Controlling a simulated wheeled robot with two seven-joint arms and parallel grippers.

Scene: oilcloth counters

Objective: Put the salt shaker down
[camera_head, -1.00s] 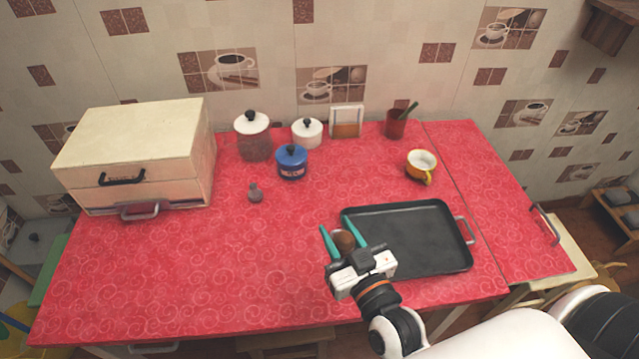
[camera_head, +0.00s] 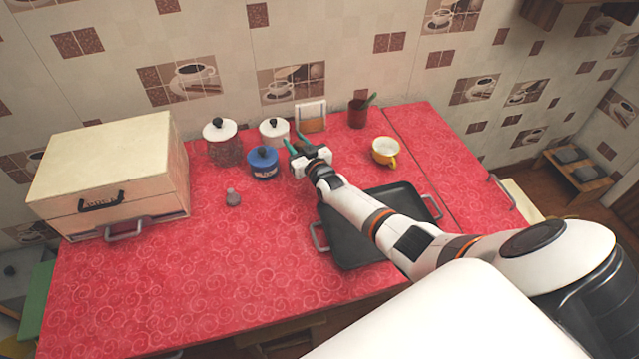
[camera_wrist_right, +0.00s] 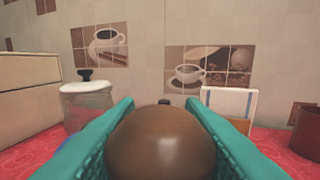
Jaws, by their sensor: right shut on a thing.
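My right gripper (camera_head: 296,143) is shut on the salt shaker, a brown thing with a smooth round top, which shows between the teal fingers in the right wrist view (camera_wrist_right: 160,145). In the head view the hand hides the shaker. My left gripper is not in view.
White-lidded jars (camera_head: 222,149), a napkin holder (camera_head: 311,117) and a dark red cup (camera_head: 358,114) stand along the back. A yellow mug (camera_head: 385,151) is to the right. A black tray (camera_head: 350,250) lies under my forearm. A small grey shaker (camera_head: 233,199) stands left; front left is clear.

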